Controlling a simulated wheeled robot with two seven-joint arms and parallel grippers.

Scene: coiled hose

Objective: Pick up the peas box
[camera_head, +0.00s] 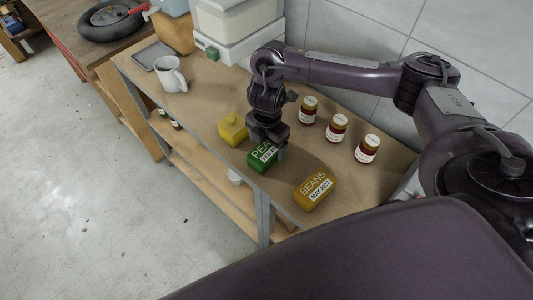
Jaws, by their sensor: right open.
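The green peas box (260,160) lies on the wooden shelf top, near its front edge, with "PEA" lettering and a white label facing up. My right gripper (271,148) points down right over the box and hides part of its upper side. The gripper is open; I cannot tell whether its fingers straddle the box or hover above it. My left gripper is not in view.
A yellow container (232,129) stands just left of the peas box. An orange beans box (314,189) lies to the right. Several jars (337,128) stand behind. A white mug (171,75) and a white machine (238,35) are farther left on the shelf top (205,95).

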